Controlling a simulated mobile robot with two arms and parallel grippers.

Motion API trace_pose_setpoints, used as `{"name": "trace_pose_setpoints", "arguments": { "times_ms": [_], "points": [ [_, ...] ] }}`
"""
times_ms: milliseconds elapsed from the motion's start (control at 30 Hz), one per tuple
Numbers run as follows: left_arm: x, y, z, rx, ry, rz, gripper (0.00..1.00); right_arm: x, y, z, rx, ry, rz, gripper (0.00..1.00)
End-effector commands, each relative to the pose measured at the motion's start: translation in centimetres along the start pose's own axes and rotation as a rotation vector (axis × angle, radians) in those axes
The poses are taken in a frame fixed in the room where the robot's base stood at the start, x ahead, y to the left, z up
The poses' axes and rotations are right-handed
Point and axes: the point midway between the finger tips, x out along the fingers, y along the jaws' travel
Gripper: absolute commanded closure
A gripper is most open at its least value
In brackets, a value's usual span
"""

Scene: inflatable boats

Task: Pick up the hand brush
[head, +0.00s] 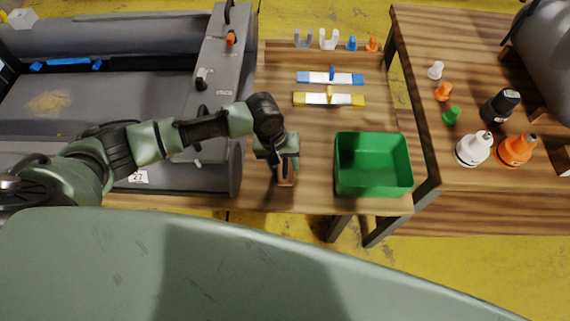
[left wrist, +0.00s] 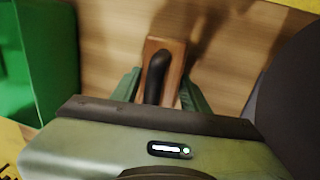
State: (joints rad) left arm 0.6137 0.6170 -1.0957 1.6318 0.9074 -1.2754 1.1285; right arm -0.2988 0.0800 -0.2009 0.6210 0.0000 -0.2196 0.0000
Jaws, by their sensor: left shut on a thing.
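The hand brush (left wrist: 170,50) has a brown wooden body and a black handle. It shows in the left wrist view between the two green fingers of my left gripper (left wrist: 162,92), which is shut on it. In the head view the brush (head: 286,181) sticks out below my left gripper (head: 284,165), over the front part of the wooden table. I cannot tell whether the brush touches the table. Its lower side is hidden. My right gripper is not in view.
A green bin (head: 372,190) stands to the right of the brush on the wooden table (head: 310,196). A grey inflatable boat (head: 110,95) lies at the left. Blue and yellow strips (head: 329,78) and small fittings lie farther back. Bottles (head: 474,149) stand on the right table.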

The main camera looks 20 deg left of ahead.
Motion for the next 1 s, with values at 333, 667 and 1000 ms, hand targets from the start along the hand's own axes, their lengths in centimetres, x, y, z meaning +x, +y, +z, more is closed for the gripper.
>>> {"name": "trace_pose_setpoints", "arguments": {
  "times_ms": [333, 667, 1000],
  "points": [
    [-7.6, 1.6, -0.2, 0.002, 0.006, 0.004, 1.00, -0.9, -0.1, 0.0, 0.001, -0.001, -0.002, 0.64],
    [-16.0, 3.2, -0.1, 0.001, 0.004, 0.002, 1.00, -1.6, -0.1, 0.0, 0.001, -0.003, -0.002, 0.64],
    [-18.9, 3.8, -0.1, -0.001, 0.000, 0.000, 1.00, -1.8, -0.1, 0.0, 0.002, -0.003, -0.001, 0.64]
  ]
}}
